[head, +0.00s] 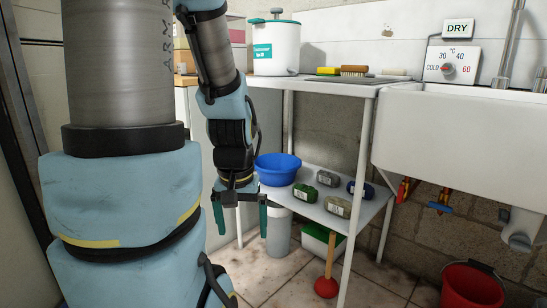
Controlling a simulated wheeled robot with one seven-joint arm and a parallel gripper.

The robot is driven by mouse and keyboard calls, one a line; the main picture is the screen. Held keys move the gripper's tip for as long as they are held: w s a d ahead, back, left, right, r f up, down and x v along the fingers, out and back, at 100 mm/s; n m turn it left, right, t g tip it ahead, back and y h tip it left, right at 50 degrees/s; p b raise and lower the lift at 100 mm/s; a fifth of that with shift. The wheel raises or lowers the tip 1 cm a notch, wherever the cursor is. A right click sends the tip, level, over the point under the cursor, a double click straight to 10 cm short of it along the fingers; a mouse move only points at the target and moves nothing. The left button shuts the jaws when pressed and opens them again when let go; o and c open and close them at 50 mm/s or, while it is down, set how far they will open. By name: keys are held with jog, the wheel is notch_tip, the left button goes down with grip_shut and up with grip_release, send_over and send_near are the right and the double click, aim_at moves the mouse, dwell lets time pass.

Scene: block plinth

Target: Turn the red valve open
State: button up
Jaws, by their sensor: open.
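The red valve (405,190) is on the wall piping under the left end of the white sink (460,130), right of the shelf's legs. It is small in the head view, and I cannot tell how far its handle is turned. My gripper (241,229) hangs downward left of the shelf, its two green-tipped fingers apart with nothing between them. It is well left of the red valve and does not touch it.
A blue-handled valve (440,204) sits right of the red one. The shelf (366,212) carries a blue basin (277,168) and several labelled blocks. A plunger (327,281) stands in front of it, and a red bucket (472,287) is below the sink.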

notch_tip(320, 180, up, 35)
jog(key=p, duration=3.3)
jog(key=shift+p, duration=0.35)
